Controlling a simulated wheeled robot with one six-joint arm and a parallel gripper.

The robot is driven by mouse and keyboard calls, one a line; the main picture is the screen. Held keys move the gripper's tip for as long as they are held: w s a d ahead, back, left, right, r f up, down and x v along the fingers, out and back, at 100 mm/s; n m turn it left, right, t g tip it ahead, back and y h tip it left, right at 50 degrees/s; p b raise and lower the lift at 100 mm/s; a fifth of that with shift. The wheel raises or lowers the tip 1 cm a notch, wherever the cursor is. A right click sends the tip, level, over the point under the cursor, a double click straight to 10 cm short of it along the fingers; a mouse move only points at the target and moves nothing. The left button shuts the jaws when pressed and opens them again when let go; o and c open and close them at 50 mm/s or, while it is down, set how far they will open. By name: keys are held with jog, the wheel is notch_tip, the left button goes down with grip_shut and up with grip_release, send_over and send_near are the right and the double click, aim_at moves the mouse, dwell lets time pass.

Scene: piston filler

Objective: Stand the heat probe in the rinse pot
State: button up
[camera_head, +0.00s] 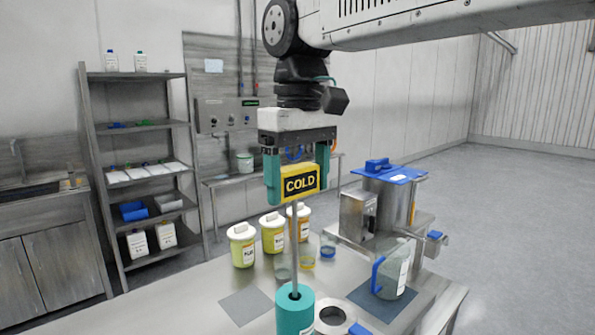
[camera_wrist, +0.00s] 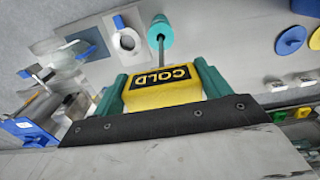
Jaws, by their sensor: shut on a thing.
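My gripper (camera_head: 297,172) is shut on the yellow handle block of the heat probe (camera_head: 300,184), which is marked COLD. Its thin metal rod hangs upright below. The rod's lower end meets the dark opening in the top of a teal cylinder (camera_head: 294,312); how deep it sits is hidden. The wrist view shows the handle (camera_wrist: 163,87) between the green fingers and the rod running to the teal cylinder (camera_wrist: 160,31). A round metal-rimmed pot (camera_head: 333,319) with a blue handle stands right beside the cylinder. No label shows which is the rinse pot.
A blue-handled jug (camera_head: 392,275) stands on a dark mat at right, before the steel filler (camera_head: 388,200). A grey mat (camera_head: 246,304) at left is bare.

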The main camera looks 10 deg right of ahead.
jog(key=shift+f, duration=0.65)
notch_tip(320, 180, down, 8)
dwell(1.2)
dwell(0.4)
notch_tip(320, 180, down, 9)
dwell(1.6)
jog(key=shift+f, duration=0.1)
